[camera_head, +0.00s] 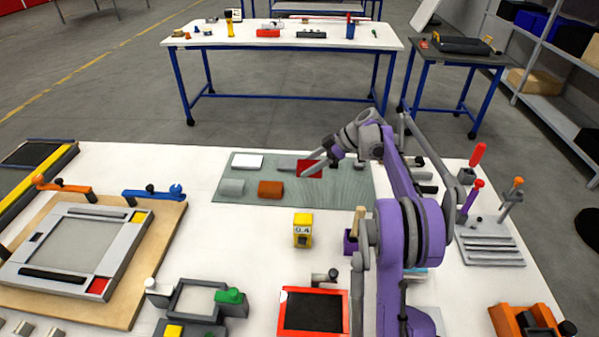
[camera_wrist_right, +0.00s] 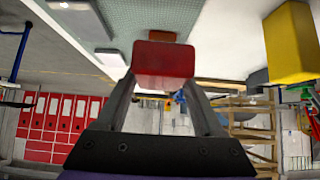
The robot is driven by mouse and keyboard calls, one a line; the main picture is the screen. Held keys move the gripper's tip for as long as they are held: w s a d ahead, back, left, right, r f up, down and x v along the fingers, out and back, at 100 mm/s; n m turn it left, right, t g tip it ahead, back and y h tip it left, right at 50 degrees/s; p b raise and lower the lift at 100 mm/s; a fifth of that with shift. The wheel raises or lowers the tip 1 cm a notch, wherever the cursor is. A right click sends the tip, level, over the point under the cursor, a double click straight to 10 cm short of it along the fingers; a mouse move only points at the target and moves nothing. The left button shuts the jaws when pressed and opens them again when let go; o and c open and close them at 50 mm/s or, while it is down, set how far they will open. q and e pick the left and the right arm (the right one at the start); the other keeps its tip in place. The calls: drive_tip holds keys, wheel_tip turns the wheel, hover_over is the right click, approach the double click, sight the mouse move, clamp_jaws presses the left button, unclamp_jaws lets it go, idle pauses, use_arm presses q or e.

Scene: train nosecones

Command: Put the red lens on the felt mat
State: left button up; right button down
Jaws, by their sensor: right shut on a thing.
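The red lens (camera_head: 311,169) is a flat red block at the tip of my right gripper (camera_head: 325,160), which is shut on it. In the right wrist view the red lens (camera_wrist_right: 163,62) sits between the two fingers. The grey-green felt mat (camera_head: 340,190) lies on the white table, and the lens is over its right half. I cannot tell whether the lens touches the mat. The mat also shows in the right wrist view (camera_wrist_right: 165,15). My left gripper is not in view.
On the mat lie a white block (camera_head: 248,161), a pale grey piece (camera_head: 232,187) and a brown-orange piece (camera_head: 270,189). A wooden board with a grey frame (camera_head: 75,250) is at left.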

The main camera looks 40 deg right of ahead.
drive_tip(key=f, duration=0.5)
drive_tip(key=shift+s+f, duration=0.15)
drive_tip(key=shift+s, duration=0.1)
drive_tip(key=shift+w+f, duration=0.1)
drive_tip(key=shift+f, duration=2.1)
unclamp_jaws()
drive_tip(key=shift+r, duration=0.1)
drive_tip(key=v, duration=1.2)
